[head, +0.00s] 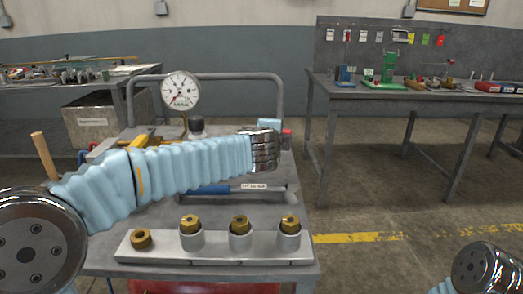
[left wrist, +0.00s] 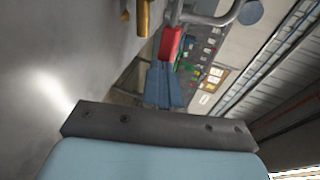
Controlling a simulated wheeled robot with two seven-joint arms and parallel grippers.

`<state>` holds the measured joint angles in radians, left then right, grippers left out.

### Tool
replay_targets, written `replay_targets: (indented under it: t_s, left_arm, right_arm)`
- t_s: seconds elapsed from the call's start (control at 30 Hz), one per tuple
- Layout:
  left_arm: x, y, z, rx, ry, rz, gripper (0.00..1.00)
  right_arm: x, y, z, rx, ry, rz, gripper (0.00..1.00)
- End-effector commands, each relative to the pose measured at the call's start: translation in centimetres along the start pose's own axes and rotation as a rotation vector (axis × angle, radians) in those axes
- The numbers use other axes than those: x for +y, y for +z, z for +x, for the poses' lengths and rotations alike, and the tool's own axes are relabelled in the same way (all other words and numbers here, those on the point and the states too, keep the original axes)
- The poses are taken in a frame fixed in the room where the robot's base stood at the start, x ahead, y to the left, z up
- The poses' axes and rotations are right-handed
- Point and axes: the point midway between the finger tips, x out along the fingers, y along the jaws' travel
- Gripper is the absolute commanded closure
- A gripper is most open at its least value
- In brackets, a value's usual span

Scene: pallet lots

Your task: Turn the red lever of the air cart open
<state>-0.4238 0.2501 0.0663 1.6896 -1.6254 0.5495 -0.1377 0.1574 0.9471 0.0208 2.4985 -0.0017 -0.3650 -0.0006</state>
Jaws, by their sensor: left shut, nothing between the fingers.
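The red lever (left wrist: 171,43) shows in the left wrist view, just beyond the tips of my left gripper (left wrist: 163,65). Its blue fingers are together with nothing held. Whether the fingertips touch the lever I cannot tell. In the head view my left arm reaches across the air cart (head: 268,220), and its wrist hides most of the gripper. A small red part (head: 287,135), apparently the lever, shows just right of that wrist. A brass pipe (left wrist: 143,15) lies near the lever in the wrist view. My right gripper is out of view.
The cart carries a round gauge (head: 180,90), a grey rail (head: 235,76), a blue-handled hammer (head: 215,189) and a metal block (head: 205,258) with several brass-topped pieces. A workbench (head: 420,92) stands at the back right. The floor between is clear.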

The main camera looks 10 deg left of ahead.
Motion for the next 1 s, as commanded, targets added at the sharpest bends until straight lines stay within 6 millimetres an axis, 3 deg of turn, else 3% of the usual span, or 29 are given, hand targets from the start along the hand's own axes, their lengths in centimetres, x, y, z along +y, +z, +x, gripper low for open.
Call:
replay_targets:
  t_s: [0.1, 0.4, 1.0]
  left_arm:
    - [0.2, -0.5, 0.9, -0.073, 0.001, -0.023, 1.0]
    - [-0.5, -0.8, 1.9, -0.117, 0.002, -0.037, 1.0]
    - [-0.7, -0.9, 2.3, -0.115, 0.001, -0.036, 1.0]
  right_arm:
    - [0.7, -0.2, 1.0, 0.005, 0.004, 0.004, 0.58]
    - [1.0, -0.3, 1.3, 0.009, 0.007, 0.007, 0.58]
    - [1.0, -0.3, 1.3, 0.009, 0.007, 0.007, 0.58]
